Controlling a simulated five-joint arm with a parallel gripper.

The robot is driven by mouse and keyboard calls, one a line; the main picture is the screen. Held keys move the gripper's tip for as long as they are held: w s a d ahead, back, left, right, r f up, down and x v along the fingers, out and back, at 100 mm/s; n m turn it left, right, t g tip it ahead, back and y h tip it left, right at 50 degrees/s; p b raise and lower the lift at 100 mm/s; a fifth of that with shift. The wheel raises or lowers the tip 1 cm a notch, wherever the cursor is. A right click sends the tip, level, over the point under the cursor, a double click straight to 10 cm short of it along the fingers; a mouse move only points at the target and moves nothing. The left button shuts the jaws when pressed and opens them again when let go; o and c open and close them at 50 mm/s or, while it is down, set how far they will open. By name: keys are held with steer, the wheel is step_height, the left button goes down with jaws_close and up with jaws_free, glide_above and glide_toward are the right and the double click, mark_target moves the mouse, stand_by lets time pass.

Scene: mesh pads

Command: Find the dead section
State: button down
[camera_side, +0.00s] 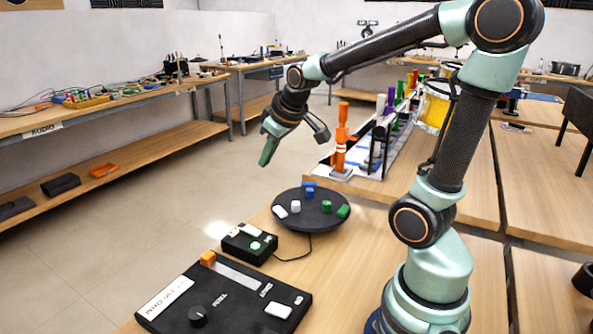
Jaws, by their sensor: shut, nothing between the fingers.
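A round black pad (311,222) lies on the wooden table, with small white, blue and green blocks around its top. A cable runs from it to a small black box (262,255), which has a green button and a bright white glow at its left end. A larger black panel (240,310) lies in front, with a round knob (198,316), an orange slider cap (208,258) and white buttons. Its label is too small to read. My gripper (267,152) points down, shut and empty, in the air above and left of the pad, touching nothing.
An orange post (341,140) and a rack of coloured upright pieces (395,110) stand behind the pad. A yellow container (434,108) is behind my arm. Benches with cables and tools (110,95) line the left. Bare tabletop lies right of the panel.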

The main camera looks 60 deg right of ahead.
steer(key=s+a+y, duration=0.2)
steer(key=s+a, duration=0.7)
steer(key=a, duration=0.3)
steer(key=shift+r, duration=0.35)
stand_by(1.4)
steer(key=w+d+m+g, duration=0.3)
steer(key=d+m+g, duration=0.55)
steer(key=d, duration=0.75)
steer(key=s+d+f+m+g+y, duration=0.1)
steer(key=s+d+f+m+y, duration=0.1)
steer(key=d+m, duration=0.3)
steer(key=s+d+f+m+g+y, duration=0.1)
steer(key=s+d+f+m+y, duration=0.2)
steer(key=d, duration=0.6)
step_height(320, 180, down, 2)
steer(key=s+m, duration=0.1)
steer(key=m, duration=0.2)
steer(key=shift+s+y, duration=0.2)
steer(key=shift+y, duration=0.1)
steer(key=shift+f, duration=0.2)
